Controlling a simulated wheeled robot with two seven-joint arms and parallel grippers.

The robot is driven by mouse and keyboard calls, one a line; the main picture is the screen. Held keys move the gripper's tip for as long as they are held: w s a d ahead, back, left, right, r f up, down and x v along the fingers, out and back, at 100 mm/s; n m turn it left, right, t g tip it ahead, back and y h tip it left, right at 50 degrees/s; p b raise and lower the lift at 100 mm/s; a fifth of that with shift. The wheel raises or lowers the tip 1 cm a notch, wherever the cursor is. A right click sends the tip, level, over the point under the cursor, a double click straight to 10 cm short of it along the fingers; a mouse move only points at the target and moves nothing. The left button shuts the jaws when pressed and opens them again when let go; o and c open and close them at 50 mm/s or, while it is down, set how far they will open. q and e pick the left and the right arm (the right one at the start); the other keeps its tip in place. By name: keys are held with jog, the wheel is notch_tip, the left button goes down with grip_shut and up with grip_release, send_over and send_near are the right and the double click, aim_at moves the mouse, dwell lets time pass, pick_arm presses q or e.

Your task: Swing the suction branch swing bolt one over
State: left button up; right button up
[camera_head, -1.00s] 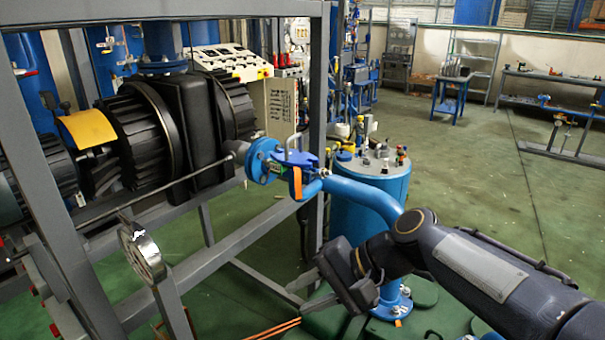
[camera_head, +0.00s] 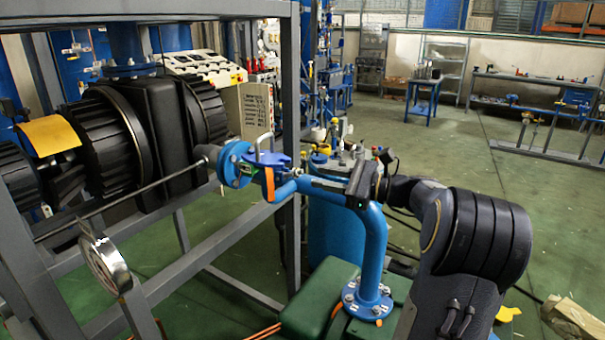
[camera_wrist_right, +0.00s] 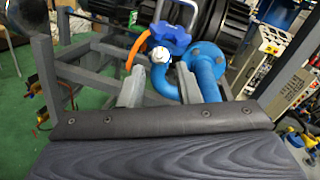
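The suction branch (camera_head: 374,250) is a blue pipe that rises from a floor flange and bends left to a round blue flange (camera_head: 237,165) on the black pump. Beside that flange is a blue clamp part (camera_head: 275,160) with a metal handle and an orange strap; it also shows in the right wrist view (camera_wrist_right: 170,36). A small pale round end (camera_wrist_right: 160,55), possibly the swing bolt's nut, faces my right gripper there. My right gripper (camera_head: 312,182) points left at the joint; its fingers (camera_wrist_right: 161,84) are apart, with nothing clearly between them. My left gripper is out of view.
A grey steel frame (camera_head: 289,120) stands around the pump. A pressure gauge (camera_head: 105,262) is at the lower left. A blue drum (camera_head: 335,235) stands behind the pipe. Open green floor lies to the right, with benches at the back.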

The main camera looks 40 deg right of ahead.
aim_at(302, 173)
jog(key=p+x, duration=0.1)
jog(key=x, duration=0.4)
jog(key=shift+w+a, duration=0.15)
jog(key=shift+w, duration=0.2)
grip_shut()
jog(key=r+g+p, duration=0.1)
jog(key=p, duration=0.2)
jog(key=r+g+p, duration=0.1)
jog(key=p, duration=0.2)
jog(key=shift+w+a+h, duration=0.15)
jog(key=shift+w+h, duration=0.1)
jog(key=shift+h, duration=0.05)
jog(key=shift+f+p, duration=0.1)
jog(key=shift+p, duration=0.5)
jog(key=shift+w+f+g+h, duration=0.1)
jog(key=shift+f+g+h, duration=0.1)
jog(key=shift+g+h, duration=0.1)
grip_release()
